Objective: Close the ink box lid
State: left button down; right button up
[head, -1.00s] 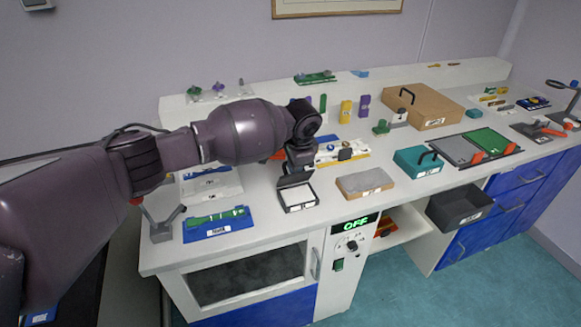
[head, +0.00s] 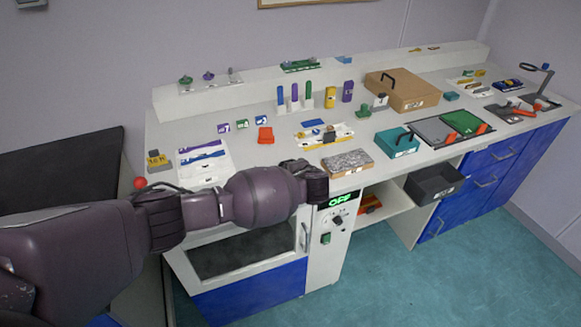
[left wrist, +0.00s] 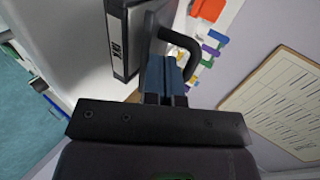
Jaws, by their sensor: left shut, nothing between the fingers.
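In the left wrist view the dark ink box (left wrist: 116,42) with a white label on its side is just beyond my fingers. A black curved handle (left wrist: 186,44) arches beside it. The lid's exact angle is unclear from this close view. My left gripper (left wrist: 166,62) is shut and empty, with its fingertips close to the box and handle; I cannot tell whether they touch. In the head view my left wrist covers the ink box and the gripper's fingers at the table's front edge. My right gripper is in neither view.
A grey speckled block (head: 347,163) lies just right of my wrist. Beyond it is a teal box (head: 397,142) with a black handle. An orange piece (head: 265,135) and a white tray (head: 323,136) stand behind. The worktop (head: 265,155) between them is clear.

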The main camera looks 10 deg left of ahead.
pick_arm(q)
jog(key=shift+s+d+f, duration=0.1)
jog(key=shift+s+f, duration=0.1)
jog(key=shift+f, duration=0.45)
jog(key=shift+s+f, duration=0.1)
jog(key=shift+f, duration=0.15)
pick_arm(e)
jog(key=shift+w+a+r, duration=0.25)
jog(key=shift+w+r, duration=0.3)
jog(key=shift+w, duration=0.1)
pick_arm(q)
jog(key=shift+d, duration=0.1)
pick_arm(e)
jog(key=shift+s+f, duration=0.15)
